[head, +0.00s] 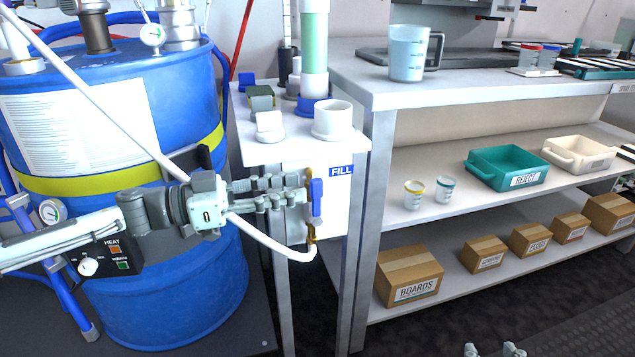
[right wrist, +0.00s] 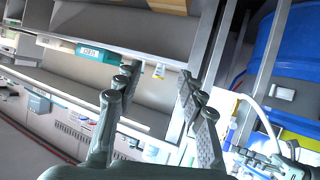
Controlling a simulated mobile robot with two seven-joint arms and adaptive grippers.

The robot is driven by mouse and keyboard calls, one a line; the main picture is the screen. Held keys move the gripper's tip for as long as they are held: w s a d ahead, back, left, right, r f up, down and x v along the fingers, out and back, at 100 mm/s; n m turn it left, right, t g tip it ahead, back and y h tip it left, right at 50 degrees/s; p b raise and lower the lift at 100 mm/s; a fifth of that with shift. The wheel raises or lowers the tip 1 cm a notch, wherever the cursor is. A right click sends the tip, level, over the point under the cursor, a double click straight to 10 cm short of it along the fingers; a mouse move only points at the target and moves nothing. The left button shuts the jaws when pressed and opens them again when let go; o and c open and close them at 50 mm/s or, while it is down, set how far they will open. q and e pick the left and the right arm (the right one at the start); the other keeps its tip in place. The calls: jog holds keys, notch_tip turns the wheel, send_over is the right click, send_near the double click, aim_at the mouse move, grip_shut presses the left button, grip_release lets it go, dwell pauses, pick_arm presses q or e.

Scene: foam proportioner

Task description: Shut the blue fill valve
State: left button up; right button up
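The blue fill valve has an upright blue handle (head: 316,196) on a brass body, beside the FILL label (head: 341,170) at the front of the white stand. A white hose hangs from its lower end. My left gripper (head: 303,190) reaches in from the left. Its fingers look parted by a narrow gap, and their tips are just left of the handle; I cannot tell whether they touch it. My right gripper shows only its tips (head: 493,350) at the bottom edge of the head view. In the right wrist view the right gripper (right wrist: 158,92) is wide open and empty.
A blue drum (head: 185,285) with a yellow band stands at left, behind my left arm. A shelf unit (head: 385,120) stands at right, with a teal bin (head: 480,172) and several boxes. Floor before it is clear.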

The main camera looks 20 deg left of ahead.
aim_at(310, 186)
pick_arm(q)
jog(key=shift+p+x, duration=0.3)
jog(key=shift+x, duration=2.45)
pick_arm(e)
jog(key=shift+s+d+f+g+h, duration=0.2)
jog(key=shift+s+d+f+g, duration=0.15)
jog(key=shift+d+f, duration=0.2)
jog(key=shift+s+d+f+g+h, duration=0.25)
jog(key=shift+d+f+g, duration=0.2)
jog(key=shift+f, duration=0.2)
pick_arm(q)
grip_shut()
